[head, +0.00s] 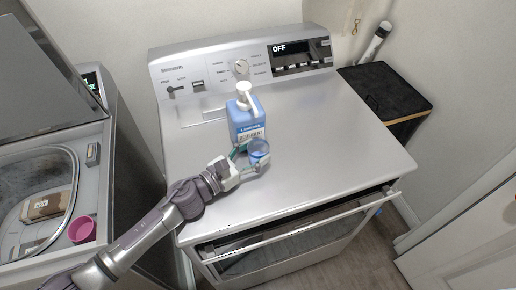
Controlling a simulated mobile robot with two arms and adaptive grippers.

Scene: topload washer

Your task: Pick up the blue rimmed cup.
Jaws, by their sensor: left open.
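The blue rimmed cup (258,148) stands on the dryer's grey top, just in front of a blue bottle with a white pump. My left gripper (250,160) comes in from the left at the cup, with its fingers spread open. One finger is at the cup's left back side and the other is along its front. The fingers hide part of the cup's lower side. I cannot tell whether either finger touches it. My right gripper is not in view.
The blue pump bottle (246,121) stands close behind the cup. The dryer top (335,140) is clear to the right. An open washer at left holds a pink cup (82,230) and a brown package (47,206). A black bin (385,92) stands at right.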

